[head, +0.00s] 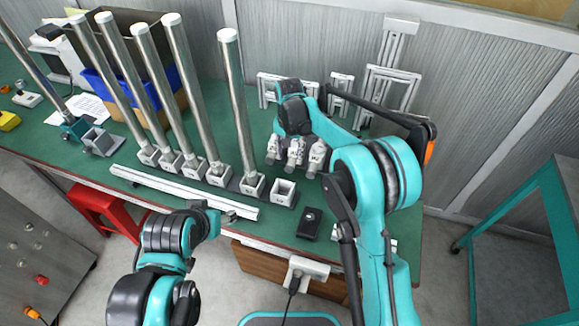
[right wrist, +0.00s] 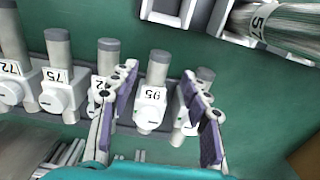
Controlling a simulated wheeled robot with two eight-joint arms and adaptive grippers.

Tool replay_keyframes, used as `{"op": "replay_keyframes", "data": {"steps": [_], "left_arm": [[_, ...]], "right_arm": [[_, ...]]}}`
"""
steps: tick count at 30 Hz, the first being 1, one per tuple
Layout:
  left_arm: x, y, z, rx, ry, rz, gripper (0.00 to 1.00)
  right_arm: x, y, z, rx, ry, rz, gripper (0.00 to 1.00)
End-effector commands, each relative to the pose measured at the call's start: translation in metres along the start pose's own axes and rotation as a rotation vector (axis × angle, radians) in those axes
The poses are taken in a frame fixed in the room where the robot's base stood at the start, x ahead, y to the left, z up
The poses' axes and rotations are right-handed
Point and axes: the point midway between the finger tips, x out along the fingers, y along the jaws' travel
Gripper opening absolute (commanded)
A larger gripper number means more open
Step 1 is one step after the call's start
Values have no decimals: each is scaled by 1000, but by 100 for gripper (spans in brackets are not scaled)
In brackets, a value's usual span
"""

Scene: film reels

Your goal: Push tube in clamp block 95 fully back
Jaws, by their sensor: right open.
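Clamp block 95 (right wrist: 150,97) is a white block with a "95" label, low in the middle of the right wrist view. Its short grey tube (right wrist: 158,68) has a dark end and sticks out on the block's far side. My right gripper (right wrist: 158,76) is open, with its purple-padded fingers on either side of block 95; whether they touch it I cannot tell. In the head view the right gripper (head: 294,150) is over the table's right part, and the arm hides much of that spot. My left gripper (head: 226,212) is near the table's front edge, its fingers unclear.
Neighbouring clamp blocks 75 (right wrist: 60,90) and 72 (right wrist: 12,85) stand in the same row. Tall metal tubes (head: 239,110) stand in white bases to the left. A white rail (head: 180,192) lies along the front. A black box (head: 309,224) sits at the front right.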

Motion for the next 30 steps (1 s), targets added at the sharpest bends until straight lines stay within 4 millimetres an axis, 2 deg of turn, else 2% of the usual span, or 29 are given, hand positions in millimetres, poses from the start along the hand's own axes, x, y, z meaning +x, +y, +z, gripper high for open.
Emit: {"op": "replay_keyframes", "data": {"steps": [1, 3, 9, 13, 20, 21, 26, 30], "left_arm": [[6, 0, 4, 0, 0, 0, 56], [10, 0, 7, 0, 0, 0, 56], [18, 0, 13, 0, 0, 0, 56], [19, 0, 14, 0, 0, 0, 56], [19, 0, 14, 0, 0, 0, 56], [19, 0, 14, 0, 0, 0, 56], [19, 0, 14, 0, 0, 0, 56], [19, 0, 14, 0, 0, 0, 56]], "right_arm": [[13, 0, 0, 0, 0, 0, 47], [25, 0, 0, 0, 1, 0, 47], [51, 0, 0, 0, 1, -1, 47], [57, 0, 0, -1, 1, -1, 47], [58, 0, 0, -1, 1, -1, 47], [57, 0, 0, -1, 1, -1, 45], [57, 0, 0, -1, 1, -1, 2], [57, 0, 0, -1, 1, -1, 0]]}}
